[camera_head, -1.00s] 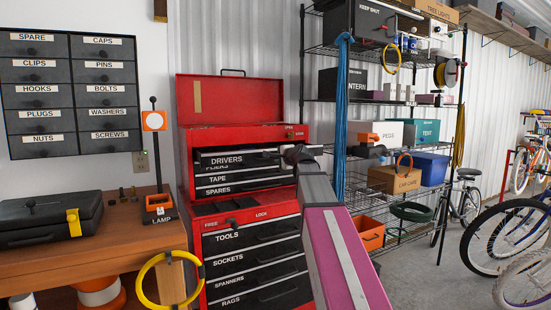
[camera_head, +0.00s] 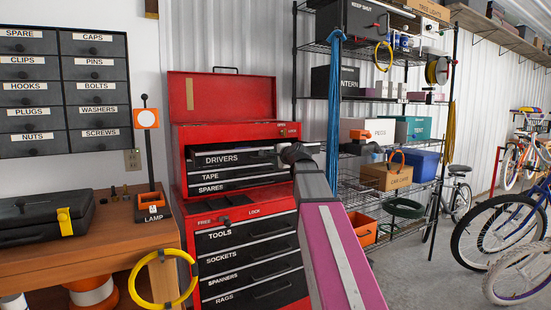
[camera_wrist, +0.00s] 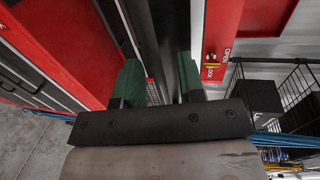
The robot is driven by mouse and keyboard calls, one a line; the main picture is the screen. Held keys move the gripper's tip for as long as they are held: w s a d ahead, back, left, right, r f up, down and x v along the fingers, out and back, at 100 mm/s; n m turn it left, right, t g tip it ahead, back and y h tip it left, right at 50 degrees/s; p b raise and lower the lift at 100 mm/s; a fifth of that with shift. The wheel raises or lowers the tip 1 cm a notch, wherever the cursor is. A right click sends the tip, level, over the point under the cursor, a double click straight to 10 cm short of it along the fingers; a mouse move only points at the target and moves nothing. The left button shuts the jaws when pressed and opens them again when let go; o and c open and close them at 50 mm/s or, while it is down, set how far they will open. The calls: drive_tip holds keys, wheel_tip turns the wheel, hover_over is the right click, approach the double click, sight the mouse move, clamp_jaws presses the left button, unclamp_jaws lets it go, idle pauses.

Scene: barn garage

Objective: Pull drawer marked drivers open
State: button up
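The drivers drawer (camera_head: 222,160) is the top black drawer of the red upper tool chest (camera_head: 185,136). Dark and grey long edges of the drawer front run between and beside the fingers. Whether they touch the handle is unclear.
Tape (camera_head: 210,177) and spares drawers sit below. A lower red cabinet has more drawers, including tools (camera_head: 219,235). A wooden bench (camera_head: 110,235) stands left, a wire shelf (camera_head: 385,205) right.

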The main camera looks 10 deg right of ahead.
drive_tip(key=v, duration=1)
drive_tip(key=shift+s+d, duration=0.15)
drive_tip(key=shift+s, duration=0.25)
drive_tip(key=s+a+f+n+g+h, duration=0.1)
drive_tip(key=a+f+n+g, duration=0.15)
drive_tip(key=f, duration=0.75)
drive_tip(key=s+a+f+n+g, duration=0.1)
drive_tip(key=f+n+g, duration=0.15)
drive_tip(key=f, duration=0.85)
drive_tip(key=s+a+f+n+g+h, duration=0.1)
drive_tip(key=f+n+g, duration=0.15)
drive_tip(key=f, duration=0.75)
drive_tip(key=s+f+n+g+h, duration=0.1)
drive_tip(key=s+f+n+g, duration=0.1)
drive_tip(key=s+f, duration=0.3)
drive_tip(key=s+a+f+n+g+h, duration=0.1)
drive_tip(key=s+f, duration=0.4)
drive_tip(key=f, duration=0.6)
drive_tip(key=s+f+n+g, duration=0.4)
drive_tip(key=s+f, duration=0.1)
drive_tip(key=f, duration=0.3)
drive_tip(key=shift+a+f+h, duration=0.3)
drive_tip(key=shift+f+h, duration=0.05)
drive_tip(key=shift+h, duration=0.05)
drive_tip(key=shift+s+d+g, duration=0.1)
drive_tip(key=shift+g, duration=0.15)
